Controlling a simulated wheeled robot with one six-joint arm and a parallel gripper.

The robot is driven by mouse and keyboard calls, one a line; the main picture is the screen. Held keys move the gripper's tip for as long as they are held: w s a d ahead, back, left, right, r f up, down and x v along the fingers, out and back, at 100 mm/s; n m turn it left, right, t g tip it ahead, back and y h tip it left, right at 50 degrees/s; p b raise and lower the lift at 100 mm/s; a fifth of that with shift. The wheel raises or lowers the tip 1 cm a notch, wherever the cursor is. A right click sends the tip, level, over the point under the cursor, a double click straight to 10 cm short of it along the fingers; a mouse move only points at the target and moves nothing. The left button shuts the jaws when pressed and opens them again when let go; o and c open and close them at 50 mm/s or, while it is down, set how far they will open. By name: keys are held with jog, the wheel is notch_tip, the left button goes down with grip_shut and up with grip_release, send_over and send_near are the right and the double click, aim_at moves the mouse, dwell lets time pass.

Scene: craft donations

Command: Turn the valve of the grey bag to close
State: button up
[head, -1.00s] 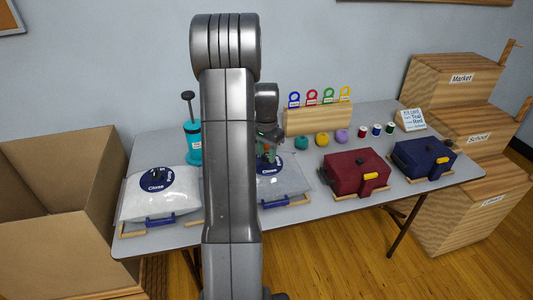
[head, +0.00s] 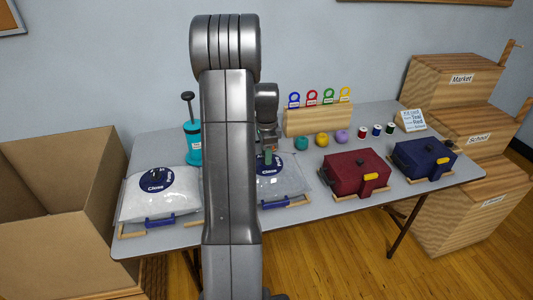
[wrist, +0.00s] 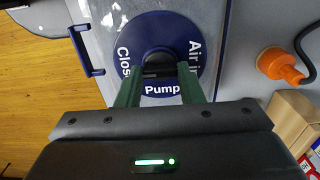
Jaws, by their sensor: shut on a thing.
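The grey bag (head: 285,182) lies on the table behind my arm, with a blue handle at its front; its left part is hidden. In the wrist view, its clear surface (wrist: 112,80) surrounds a round blue valve dial (wrist: 165,28) marked Close, Air in and Pump. A black valve knob (wrist: 158,70) stands on the dial. My gripper (wrist: 160,88) is shut on this knob, with a green finger on each side. The Pump label lies nearest the gripper. Which label the knob points to is hard to tell. In the head view, my gripper (head: 266,158) is over the bag.
A white bag (head: 150,202) with a similar dial lies left, by a teal pump (head: 193,143). A maroon bag (head: 350,170) and navy bag (head: 420,158) stand right. An orange nozzle (wrist: 280,65) with a black hose lies close to the grey bag.

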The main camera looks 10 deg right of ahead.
dwell(0.4)
jog(key=o, duration=1)
notch_tip(320, 180, up, 14)
jog(key=shift+f, duration=0.1)
notch_tip(320, 180, down, 14)
jog(key=shift+r, duration=0.1)
dwell(0.4)
jog(key=shift+r, duration=0.1)
